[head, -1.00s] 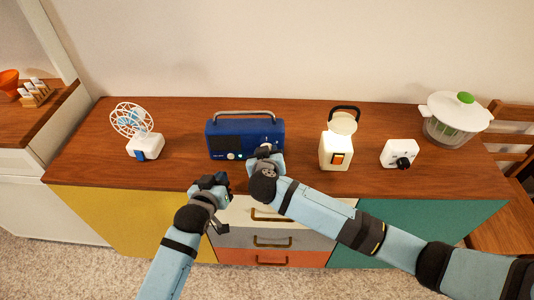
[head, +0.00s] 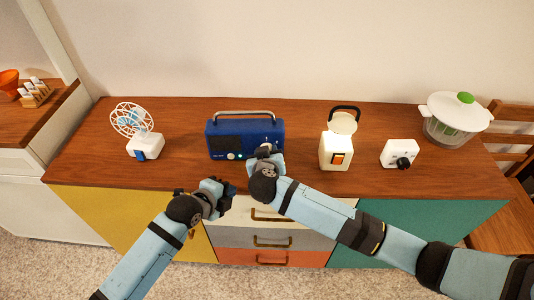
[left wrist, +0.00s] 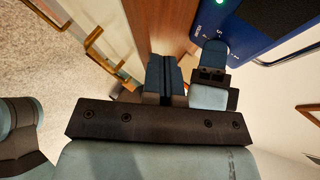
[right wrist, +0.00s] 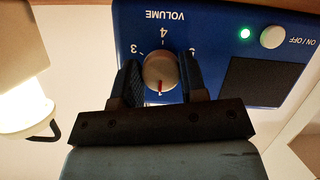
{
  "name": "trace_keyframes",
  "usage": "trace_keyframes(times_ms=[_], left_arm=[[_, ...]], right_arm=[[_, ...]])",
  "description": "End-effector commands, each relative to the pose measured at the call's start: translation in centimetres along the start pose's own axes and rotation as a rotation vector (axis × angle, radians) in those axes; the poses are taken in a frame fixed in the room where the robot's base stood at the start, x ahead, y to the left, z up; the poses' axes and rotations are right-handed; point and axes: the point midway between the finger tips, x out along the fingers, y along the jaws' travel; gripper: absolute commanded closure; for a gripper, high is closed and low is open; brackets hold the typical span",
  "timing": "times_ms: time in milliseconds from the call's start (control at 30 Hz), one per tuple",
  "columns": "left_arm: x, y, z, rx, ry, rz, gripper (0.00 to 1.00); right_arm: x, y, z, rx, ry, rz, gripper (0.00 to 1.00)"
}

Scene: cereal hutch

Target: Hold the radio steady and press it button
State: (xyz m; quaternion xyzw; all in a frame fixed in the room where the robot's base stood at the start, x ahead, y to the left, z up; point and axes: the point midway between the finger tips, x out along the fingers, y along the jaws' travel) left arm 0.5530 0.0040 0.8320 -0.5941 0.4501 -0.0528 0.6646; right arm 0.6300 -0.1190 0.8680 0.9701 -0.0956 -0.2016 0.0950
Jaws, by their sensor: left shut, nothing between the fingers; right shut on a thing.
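The blue radio (head: 228,132) with a grey handle stands upright on the wooden cabinet top. In the right wrist view, my right gripper (right wrist: 160,80) is shut on the radio's volume knob (right wrist: 161,70). The round white ON/OFF button (right wrist: 272,37) and a lit green light (right wrist: 245,34) show beside it. In the head view, my right gripper (head: 266,150) is at the radio's lower right front. My left gripper (head: 229,188) is shut and empty, in front of and below the radio, near the cabinet's front edge. In the left wrist view, part of the radio (left wrist: 262,28) shows at upper right.
A white fan (head: 145,146) stands left of the radio. A cream lantern-like appliance (head: 336,152), a white box with a black knob (head: 400,152) and a lidded clear pot (head: 455,118) stand to the right. Drawers with handles (head: 272,242) are below.

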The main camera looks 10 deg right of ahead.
Motion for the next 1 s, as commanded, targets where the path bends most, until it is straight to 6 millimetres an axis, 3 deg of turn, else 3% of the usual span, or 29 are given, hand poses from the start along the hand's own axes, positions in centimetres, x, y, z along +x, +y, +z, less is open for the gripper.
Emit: trace_keyframes(times_ms=[600, 1000], left_arm=[[5.0, -3.7, 3.6, 0.014, 0.0, 0.003, 1.0], [6.1, -4.5, 4.4, 0.012, 0.0, 0.002, 1.0]], right_arm=[[0.0, -0.1, 0.0, 0.0, 0.0, -0.002, 1.0], [0.0, -0.1, 0.0, 0.0, 0.0, -0.001, 1.0]])
